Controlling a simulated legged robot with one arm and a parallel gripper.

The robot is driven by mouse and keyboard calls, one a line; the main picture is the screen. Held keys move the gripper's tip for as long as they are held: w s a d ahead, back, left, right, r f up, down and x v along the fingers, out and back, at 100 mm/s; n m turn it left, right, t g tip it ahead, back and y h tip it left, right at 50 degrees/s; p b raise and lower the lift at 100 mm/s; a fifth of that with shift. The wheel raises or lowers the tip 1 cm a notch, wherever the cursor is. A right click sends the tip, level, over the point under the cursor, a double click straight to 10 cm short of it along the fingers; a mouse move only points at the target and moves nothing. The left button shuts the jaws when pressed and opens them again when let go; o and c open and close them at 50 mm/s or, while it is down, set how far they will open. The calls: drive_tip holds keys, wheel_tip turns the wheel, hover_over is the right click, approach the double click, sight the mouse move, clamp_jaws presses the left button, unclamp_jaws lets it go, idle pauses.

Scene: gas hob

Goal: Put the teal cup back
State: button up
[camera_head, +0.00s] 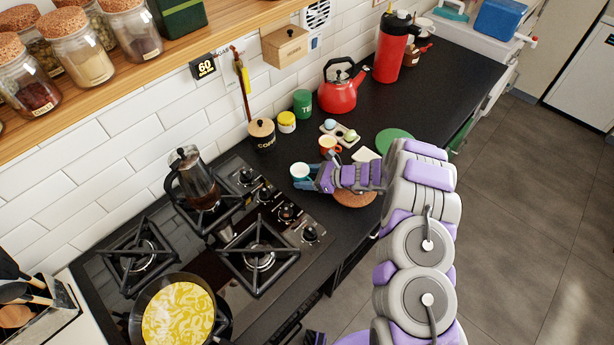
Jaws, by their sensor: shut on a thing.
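The teal cup (299,171) is small, with a pale inside, and looks upright. It is at the right edge of the gas hob, above or on the black counter; I cannot tell whether it touches the surface. My gripper (312,179) reaches in from the right and is shut on the teal cup. The fingers cover part of the cup's right side. My arm hides some of the counter behind it.
The gas hob (310,233) holds a moka pot (193,178) and a pan of yellow food (178,314). Near the cup are an orange cup (327,144), an egg tray (344,126), a coffee jar (262,133) and a brown round mat (352,199). A red kettle (338,97) stands farther back.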

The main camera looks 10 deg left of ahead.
drive_tip(key=shift+a+f, duration=0.15)
drive_tip(key=shift+f, duration=0.15)
drive_tip(key=o, duration=1.2)
drive_tip(key=shift+s+a+f, duration=0.1)
drive_tip(key=shift+r, duration=0.2)
drive_tip(key=shift+d+r, duration=0.15)
drive_tip(key=shift+d, duration=0.2)
drive_tip(key=p+v, duration=0.2)
drive_tip(key=v, duration=0.9)
drive_tip(key=shift+d+r, duration=0.1)
drive_tip(key=shift+r, duration=0.1)
